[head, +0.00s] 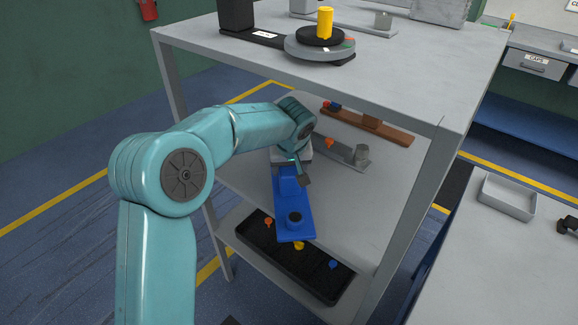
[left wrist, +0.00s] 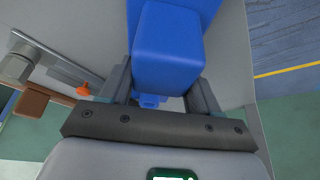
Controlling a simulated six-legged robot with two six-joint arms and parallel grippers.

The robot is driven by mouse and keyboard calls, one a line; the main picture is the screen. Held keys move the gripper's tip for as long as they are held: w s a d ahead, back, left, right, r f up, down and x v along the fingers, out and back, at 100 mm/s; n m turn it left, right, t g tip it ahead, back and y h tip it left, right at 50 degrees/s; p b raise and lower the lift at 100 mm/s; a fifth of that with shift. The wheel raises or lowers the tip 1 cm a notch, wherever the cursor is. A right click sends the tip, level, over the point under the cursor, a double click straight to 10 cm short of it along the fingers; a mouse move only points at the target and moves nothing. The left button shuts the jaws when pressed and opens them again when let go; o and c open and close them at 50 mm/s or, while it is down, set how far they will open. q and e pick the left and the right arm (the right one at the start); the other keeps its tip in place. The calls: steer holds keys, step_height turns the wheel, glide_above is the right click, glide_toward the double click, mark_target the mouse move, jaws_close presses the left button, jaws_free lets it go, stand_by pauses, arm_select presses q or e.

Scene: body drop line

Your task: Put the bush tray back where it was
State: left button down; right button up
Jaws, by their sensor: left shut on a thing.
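A blue tray (head: 282,217) with a raised blue block and a dark round piece near its front end is at the rack's middle shelf. I cannot tell from its looks alone whether it is the bush tray. My left gripper (head: 298,174) is shut on the raised block. In the left wrist view the fingers (left wrist: 160,92) stand on either side of the blue block (left wrist: 168,50). The tray's front end overlaps the shelf's front edge in the picture; I cannot tell whether it touches the shelf. My right gripper is not in view.
The middle shelf (head: 345,205) has bare room right of the blue tray. Behind stand a grey tray (head: 350,158) with an orange piece and a brown tray (head: 385,131). A black tray (head: 262,250) with small coloured pieces lies below. The rack top (head: 410,65) is overhead.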

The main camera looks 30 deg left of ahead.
arm_select(q)
steer(key=shift+s, duration=0.1)
steer(key=shift+f, duration=0.2)
steer(key=shift+c, duration=1.2)
jaws_free()
steer(key=shift+r, duration=0.1)
steer(key=shift+r, duration=0.25)
steer(key=v, duration=0.3)
steer(key=b, duration=0.3)
glide_above(295, 217)
steer(key=shift+f, duration=0.2)
